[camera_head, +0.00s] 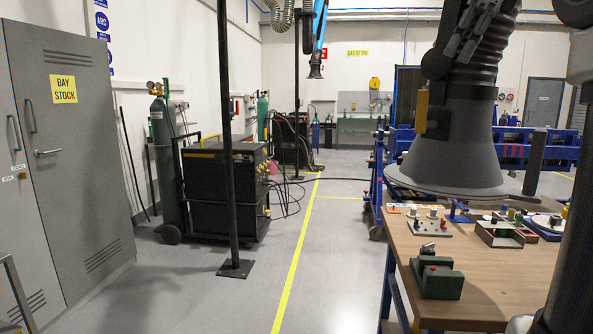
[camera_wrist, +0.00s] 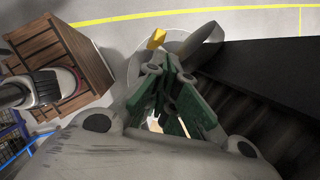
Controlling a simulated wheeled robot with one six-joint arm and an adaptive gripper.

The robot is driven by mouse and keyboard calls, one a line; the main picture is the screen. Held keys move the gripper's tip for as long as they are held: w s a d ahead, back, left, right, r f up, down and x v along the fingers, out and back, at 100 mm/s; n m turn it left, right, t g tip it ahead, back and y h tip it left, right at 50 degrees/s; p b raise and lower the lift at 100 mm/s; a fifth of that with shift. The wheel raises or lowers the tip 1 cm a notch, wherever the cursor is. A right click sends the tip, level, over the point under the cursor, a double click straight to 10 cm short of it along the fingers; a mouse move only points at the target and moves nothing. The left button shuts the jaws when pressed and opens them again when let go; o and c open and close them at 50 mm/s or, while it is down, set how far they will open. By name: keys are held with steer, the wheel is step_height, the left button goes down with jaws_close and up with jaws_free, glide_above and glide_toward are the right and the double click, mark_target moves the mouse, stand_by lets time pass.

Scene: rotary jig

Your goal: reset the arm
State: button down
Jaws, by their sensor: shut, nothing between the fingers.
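My gripper (camera_wrist: 172,92) is in the middle of the wrist view, with its green-padded fingers drawn together and nothing held. Beyond the fingers is a pale round rim with a yellow part (camera_wrist: 157,38) on it. A dark ribbed surface (camera_wrist: 255,105) lies close on the right. In the head view, grey jointed parts show at the top right in front of a dark ribbed hose; they look like my gripper. Below them hangs a grey cone-shaped hood (camera_head: 455,160) with a yellow handle (camera_head: 422,110). I cannot tell whether gripper and hose touch.
A wooden workbench (camera_head: 480,285) stands under the hood, bearing a green block device (camera_head: 437,277) and several small fixtures. A dark post (camera_head: 228,120), a black welding unit (camera_head: 220,190) and a grey cabinet (camera_head: 75,140) stand to the left. The floor (camera_head: 335,260) between is clear.

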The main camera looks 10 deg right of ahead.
steer(key=s+a+f+n+h, duration=0.1)
steer(key=s+f+n, duration=0.4)
steer(key=f+n, duration=0.3)
steer(key=s+a+f+n+h, duration=0.1)
steer(key=s+f+n, duration=0.5)
steer(key=f, duration=0.9)
steer(key=s+a+f+n+h, duration=0.1)
steer(key=s+f+n, duration=0.4)
steer(key=f+n, duration=0.7)
steer(key=shift+s+a, duration=0.3)
steer(key=shift+a, duration=0.3)
